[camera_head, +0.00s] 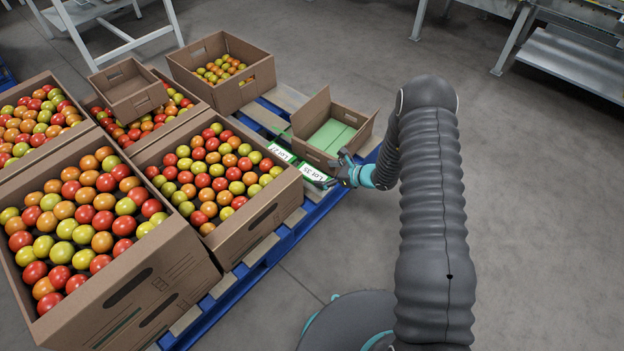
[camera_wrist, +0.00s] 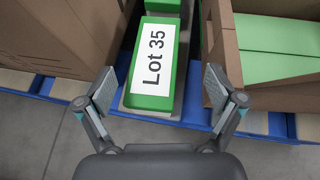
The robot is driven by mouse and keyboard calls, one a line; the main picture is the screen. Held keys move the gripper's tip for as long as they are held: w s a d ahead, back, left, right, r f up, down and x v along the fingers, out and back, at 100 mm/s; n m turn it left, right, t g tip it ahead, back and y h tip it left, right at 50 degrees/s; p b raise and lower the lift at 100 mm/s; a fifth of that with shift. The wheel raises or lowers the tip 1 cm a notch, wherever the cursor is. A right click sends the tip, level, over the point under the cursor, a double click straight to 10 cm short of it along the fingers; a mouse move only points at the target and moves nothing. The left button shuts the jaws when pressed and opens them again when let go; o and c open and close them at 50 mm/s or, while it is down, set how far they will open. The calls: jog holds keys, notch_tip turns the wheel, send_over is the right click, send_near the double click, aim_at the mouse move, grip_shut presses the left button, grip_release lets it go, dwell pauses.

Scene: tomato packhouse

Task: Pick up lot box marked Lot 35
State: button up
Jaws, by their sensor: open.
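The lot box marked Lot 35 (camera_wrist: 154,58) is a green box with a white label on top. In the wrist view it lies ahead of my gripper (camera_wrist: 160,92), roughly centred between the fingers. My gripper is open, with one finger to each side of the box's near end, and nothing is held. In the head view the Lot 35 box (camera_head: 312,174) sits in the gap between a tomato carton and an open carton, partly hidden by my gripper (camera_head: 343,172). Another green lot box marked Lot 27 (camera_head: 281,153) lies just behind it.
A full tomato carton (camera_head: 245,226) stands close on the left. All rest on a blue pallet (camera_head: 262,262).

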aim_at(314, 174)
jog(key=shift+s+x, duration=0.2)
jog(key=shift+x, duration=2.45)
jog(key=c, duration=1.5)
